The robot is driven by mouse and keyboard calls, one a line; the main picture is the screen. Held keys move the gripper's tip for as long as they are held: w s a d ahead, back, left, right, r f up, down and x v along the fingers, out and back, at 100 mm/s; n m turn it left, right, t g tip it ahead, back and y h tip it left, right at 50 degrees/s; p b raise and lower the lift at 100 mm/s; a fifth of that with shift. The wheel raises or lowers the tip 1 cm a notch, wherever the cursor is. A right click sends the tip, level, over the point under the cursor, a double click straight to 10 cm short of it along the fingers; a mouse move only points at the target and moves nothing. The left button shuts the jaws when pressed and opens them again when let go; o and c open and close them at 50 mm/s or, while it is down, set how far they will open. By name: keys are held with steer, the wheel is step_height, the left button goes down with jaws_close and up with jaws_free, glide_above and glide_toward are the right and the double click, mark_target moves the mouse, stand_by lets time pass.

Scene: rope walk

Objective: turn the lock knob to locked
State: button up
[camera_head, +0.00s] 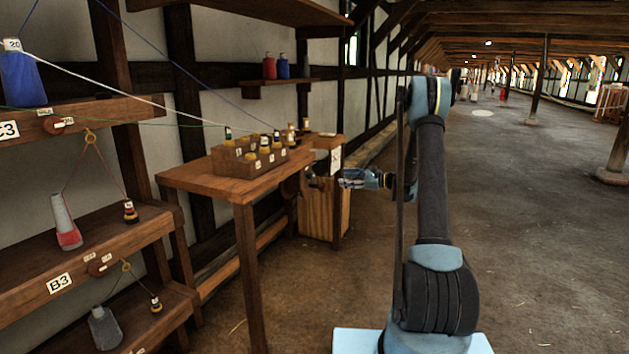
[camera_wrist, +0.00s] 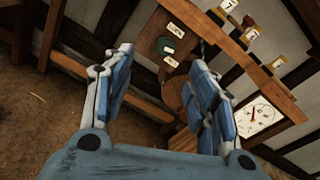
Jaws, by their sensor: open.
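In the wrist view a small dark green knob (camera_wrist: 166,46), likely the lock knob, sits on a brown wooden face between two pale labels (camera_wrist: 175,31) too small to read. I cannot tell how it is turned. My gripper (camera_wrist: 160,58) is open and empty, and the knob shows beyond and between its blue fingertips, apart from them. In the head view my gripper (camera_head: 342,179) points left toward the far end of the wooden bench (camera_head: 190,178); the knob cannot be made out there.
A bobbin box (camera_head: 240,165) stands on the bench. A white dial (camera_wrist: 254,115) with a red pointer shows right of my fingers. A wooden cabinet (camera_head: 318,212) stands behind my gripper. Shelves with hung weights (camera_head: 66,228) and strung cords are at left.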

step_height(320, 180, down, 2)
steer(key=w+f+m, duration=0.1)
steer(key=w, duration=0.1)
steer(key=y, duration=0.1)
glide_toward(313, 176)
steer(key=shift+t, duration=0.3)
steer(key=x, duration=0.9)
steer(key=shift+s+a+f, duration=0.1)
steer(key=shift+s+a, duration=0.05)
steer(key=shift+a, duration=0.05)
steer(key=shift+c, duration=0.2)
steer(key=c, duration=1)
